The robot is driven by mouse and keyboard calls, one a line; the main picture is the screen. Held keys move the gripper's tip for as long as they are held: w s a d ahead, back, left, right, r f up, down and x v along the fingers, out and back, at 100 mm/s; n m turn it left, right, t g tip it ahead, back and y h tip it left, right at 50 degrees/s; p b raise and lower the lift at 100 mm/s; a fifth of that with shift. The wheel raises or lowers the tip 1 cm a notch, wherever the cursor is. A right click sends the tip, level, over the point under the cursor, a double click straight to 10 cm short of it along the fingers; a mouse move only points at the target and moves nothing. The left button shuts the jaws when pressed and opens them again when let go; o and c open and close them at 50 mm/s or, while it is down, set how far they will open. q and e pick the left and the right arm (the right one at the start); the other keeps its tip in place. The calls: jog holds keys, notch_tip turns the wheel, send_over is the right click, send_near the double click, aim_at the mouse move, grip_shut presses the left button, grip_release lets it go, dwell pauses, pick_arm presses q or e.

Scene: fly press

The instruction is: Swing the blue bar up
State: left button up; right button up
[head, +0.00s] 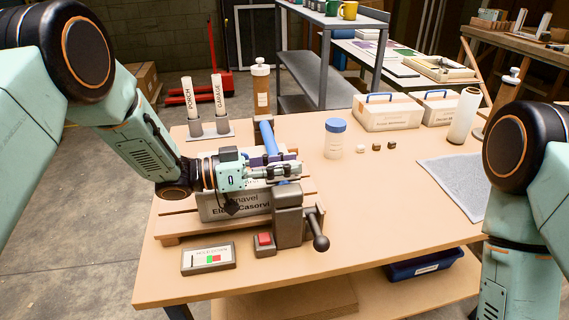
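The blue bar (268,138) is on the press on the wooden table. It runs from a dark block at the back toward my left gripper. My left gripper (288,168) is over the press, its fingers at or just in front of the near end of the bar. I cannot tell whether they touch or enclose it, or whether they are open or shut. The press body (288,222) is grey, with a lever ending in a dark knob (321,243). My gripper and forearm hide part of the press. My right arm shows at the right edge, but its gripper is out of view.
A red button box (264,244) and a panel with small coloured marks (208,258) lie in front. Two labelled tubes (204,98) and an amber bottle (261,87) stand behind. A blue-lidded jar (334,138) and a grey cloth (455,183) are to the right. The front right tabletop is clear.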

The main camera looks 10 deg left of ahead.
pick_arm(q)
jog(key=shift+a, duration=0.3)
jog(key=c, duration=0.4)
grip_shut()
